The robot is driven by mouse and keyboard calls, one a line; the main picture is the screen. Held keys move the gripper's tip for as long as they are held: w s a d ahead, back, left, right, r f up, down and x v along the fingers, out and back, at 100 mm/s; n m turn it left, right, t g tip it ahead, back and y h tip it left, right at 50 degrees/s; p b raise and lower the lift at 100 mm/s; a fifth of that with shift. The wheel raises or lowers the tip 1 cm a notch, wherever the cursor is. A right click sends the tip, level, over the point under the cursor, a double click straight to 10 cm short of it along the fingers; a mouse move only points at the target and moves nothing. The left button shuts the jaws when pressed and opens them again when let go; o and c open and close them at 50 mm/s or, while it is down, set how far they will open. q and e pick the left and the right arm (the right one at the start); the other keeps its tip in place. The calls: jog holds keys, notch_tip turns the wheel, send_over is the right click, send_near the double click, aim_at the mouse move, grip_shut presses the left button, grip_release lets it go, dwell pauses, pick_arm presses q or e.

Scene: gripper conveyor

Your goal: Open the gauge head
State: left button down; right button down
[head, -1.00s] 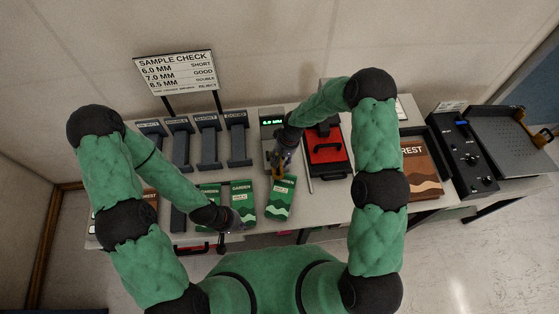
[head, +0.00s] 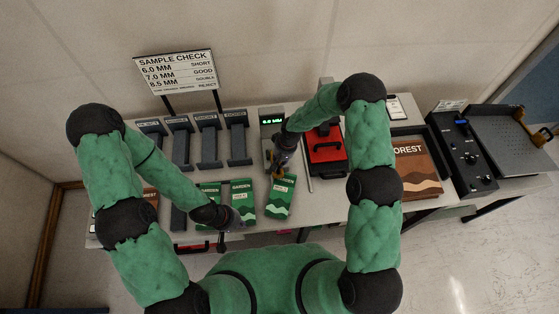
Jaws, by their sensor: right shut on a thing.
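The gauge (head: 272,125) stands at the back middle of the table, with a lit green readout that seems to end in "MM". Its head is mostly hidden behind my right gripper and forearm, so I cannot tell whether it is open. My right gripper (head: 277,172) is just in front of the gauge, shut at the top edge of a tilted green booklet (head: 281,198). The fingertips are small and partly hidden. My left gripper (head: 238,222) is low at the front edge, beside another green GARDEN booklet (head: 243,198); its fingers are too small to read.
Several dark grey trays (head: 208,145) stand left of the gauge under a SAMPLE CHECK sign (head: 175,72). A red device (head: 326,150) is right of it, then a brown FOREST booklet (head: 416,168) and a black control box (head: 463,155). A thin rod (head: 305,165) lies between gauge and red device.

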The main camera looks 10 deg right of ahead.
jog(key=shift+w+r+g, duration=0.15)
jog(key=shift+w+g, duration=0.15)
jog(key=shift+w, duration=0.05)
jog(key=shift+w+r+g+b, duration=0.2)
jog(key=shift+w+g+b, duration=0.2)
jog(key=shift+b, duration=0.05)
jog(key=w+g+b, duration=0.1)
jog(key=b, duration=0.2)
jog(key=w+r+g+b, duration=0.1)
jog(key=g+b, duration=0.1)
jog(key=b, duration=0.1)
jog(key=shift+w+m, duration=0.3)
jog(key=shift+w, duration=0.1)
jog(key=shift+w+r+g+b, duration=0.25)
jog(key=shift+r+g+b, duration=0.15)
jog(key=shift+g+b, duration=0.3)
